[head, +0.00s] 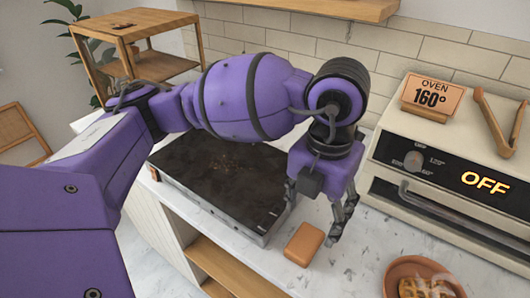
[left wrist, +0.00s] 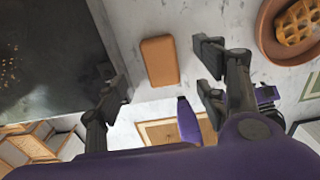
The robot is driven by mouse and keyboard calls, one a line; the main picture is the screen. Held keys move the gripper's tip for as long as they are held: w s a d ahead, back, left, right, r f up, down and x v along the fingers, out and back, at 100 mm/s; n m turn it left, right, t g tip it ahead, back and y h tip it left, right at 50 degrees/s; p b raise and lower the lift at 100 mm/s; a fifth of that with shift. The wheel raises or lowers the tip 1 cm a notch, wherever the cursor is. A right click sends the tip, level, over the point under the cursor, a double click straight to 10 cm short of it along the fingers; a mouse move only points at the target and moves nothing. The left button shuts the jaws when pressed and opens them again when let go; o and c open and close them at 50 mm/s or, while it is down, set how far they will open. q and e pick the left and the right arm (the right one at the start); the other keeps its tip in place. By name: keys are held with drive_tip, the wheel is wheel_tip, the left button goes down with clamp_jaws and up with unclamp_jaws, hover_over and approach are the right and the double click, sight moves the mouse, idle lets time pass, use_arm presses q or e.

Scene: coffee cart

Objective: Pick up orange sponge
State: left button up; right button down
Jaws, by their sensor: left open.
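The orange sponge (head: 304,244) lies on the marble counter, just right of the dark griddle's front corner in the head view. It also shows in the left wrist view (left wrist: 160,60), lying flat between and beyond the two fingers. My left gripper (head: 318,219) is open and empty, pointing down above the counter close to the sponge. In the left wrist view its fingers (left wrist: 160,80) are spread wide, one on each side of the sponge, and do not appear to touch it. My right gripper is not in view.
The dark griddle (head: 222,178) is left of the sponge. An oven (head: 450,185) reading OFF stands to the right, with wooden tongs (head: 497,120) and an oven sign (head: 433,94) on top. A brown plate (head: 395,268) with a waffle (head: 425,288) is at the lower right.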

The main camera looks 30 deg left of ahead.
sight(307, 238)
use_arm(q)
drive_tip(key=shift+f, duration=0.3)
drive_tip(key=f, duration=0.1)
drive_tip(key=s+f, duration=0.1)
drive_tip(key=shift+f, duration=0.35)
wheel_tip(307, 238, down, 4)
drive_tip(key=shift+w+r, duration=0.1)
drive_tip(key=shift+r, duration=0.05)
drive_tip(key=shift+f, duration=0.25)
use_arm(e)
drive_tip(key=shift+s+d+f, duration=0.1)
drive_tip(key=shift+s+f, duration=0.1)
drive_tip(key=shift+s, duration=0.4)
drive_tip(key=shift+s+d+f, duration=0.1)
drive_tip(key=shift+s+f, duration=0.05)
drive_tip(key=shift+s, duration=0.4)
use_arm(q)
drive_tip(key=shift+c, duration=0.5)
drive_tip(key=c, duration=0.8)
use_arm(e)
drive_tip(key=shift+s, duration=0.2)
